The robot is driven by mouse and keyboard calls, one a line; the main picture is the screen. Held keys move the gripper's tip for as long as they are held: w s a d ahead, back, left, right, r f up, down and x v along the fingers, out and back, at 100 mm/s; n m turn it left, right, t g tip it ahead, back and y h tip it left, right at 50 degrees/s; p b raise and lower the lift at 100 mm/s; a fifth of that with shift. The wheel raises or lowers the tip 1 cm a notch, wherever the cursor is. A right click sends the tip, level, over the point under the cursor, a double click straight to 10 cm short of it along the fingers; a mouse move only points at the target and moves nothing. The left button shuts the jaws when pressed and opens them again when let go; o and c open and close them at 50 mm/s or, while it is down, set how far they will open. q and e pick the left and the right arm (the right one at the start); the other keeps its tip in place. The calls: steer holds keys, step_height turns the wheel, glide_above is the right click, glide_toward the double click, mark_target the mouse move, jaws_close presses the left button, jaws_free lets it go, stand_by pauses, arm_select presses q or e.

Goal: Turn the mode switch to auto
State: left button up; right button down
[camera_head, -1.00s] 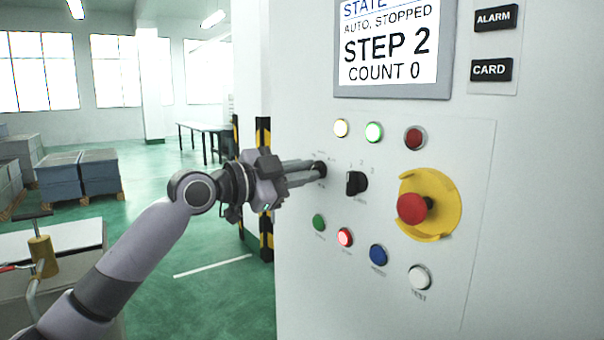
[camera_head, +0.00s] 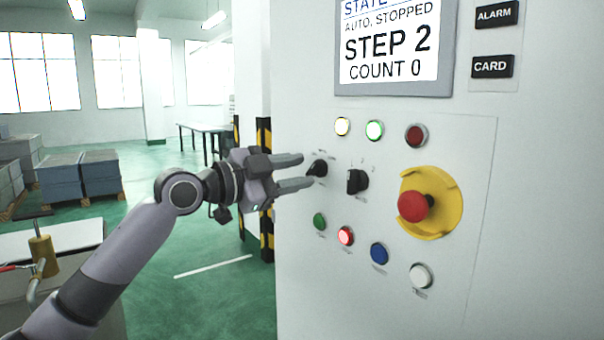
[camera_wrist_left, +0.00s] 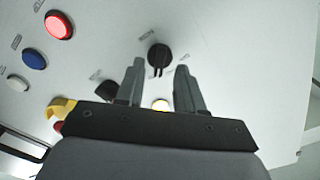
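The mode switch (camera_head: 317,168) is a black rotary knob at the left of the panel, its handle tilted in the head view. It also shows in the left wrist view (camera_wrist_left: 159,56), just beyond the fingertips. My left gripper (camera_head: 304,171) is open and empty in front of this knob, its fingers apart and off it. The two grey fingers also show in the left wrist view (camera_wrist_left: 160,64). The screen (camera_head: 392,45) reads "AUTO, STOPPED", "STEP 2", "COUNT 0". My right gripper is not in view.
A second black knob (camera_head: 356,181) sits close to the right. A red emergency button (camera_head: 413,206) on a yellow base stands out further right. Lamps and buttons, including a green one (camera_head: 320,221), lie above and below. A striped post (camera_head: 264,135) stands behind my gripper.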

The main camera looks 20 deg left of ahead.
arm_select(q)
steer(key=shift+b+v, duration=0.5)
steer(key=shift+v, duration=2.15)
steer(key=s+d+f+n+y+p, duration=0.15)
steer(key=f+n, duration=0.25)
steer(key=f, duration=1.2)
steer(key=s+d+f+n+y+p, duration=0.1)
steer(key=s+d+f+n+y, duration=0.2)
steer(key=f, duration=1.2)
steer(key=s+a+f+n+g+y+p, duration=0.2)
steer(key=s+f+n, duration=0.5)
steer(key=s+f, duration=1.1)
steer(key=s+g+y, duration=0.1)
steer(key=s+y, duration=0.1)
steer(key=s, duration=0.2)
steer(key=shift+s+f+g, duration=0.3)
steer(key=shift+f+g, duration=0.1)
